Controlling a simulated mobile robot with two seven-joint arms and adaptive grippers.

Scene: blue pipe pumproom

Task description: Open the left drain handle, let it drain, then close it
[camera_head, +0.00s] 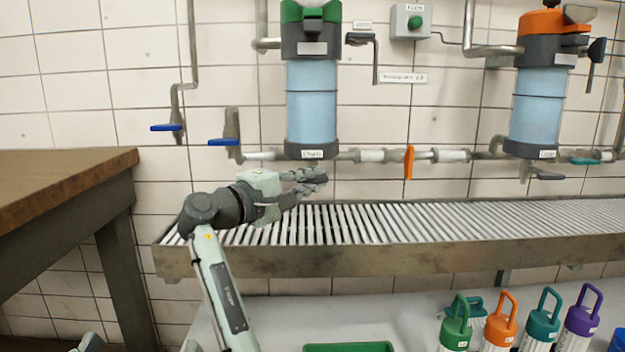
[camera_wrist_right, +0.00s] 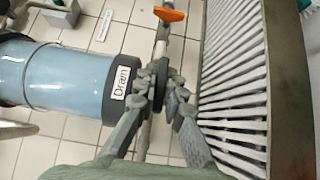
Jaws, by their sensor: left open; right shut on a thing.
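The left filter (camera_head: 311,100) has a green top, a blue clear body and a dark bottom cap labelled "Drain" (camera_wrist_right: 121,83). My right gripper (camera_head: 308,183) is just under that cap. In the right wrist view, my right gripper (camera_wrist_right: 165,98) is shut on the dark drain handle (camera_wrist_right: 161,77), with one finger on each side. The fingers cover much of the handle, and its exact angle is hard to tell. No flowing liquid shows.
A roller conveyor (camera_head: 400,262) runs below the filters. An orange valve handle (camera_head: 408,161) and blue valve handles (camera_head: 223,142) are on the pipes nearby. The right filter (camera_head: 540,105) has an orange top. Coloured bottles (camera_head: 500,322) and a green tray (camera_head: 348,347) are in front. A wooden table (camera_head: 60,185) stands left.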

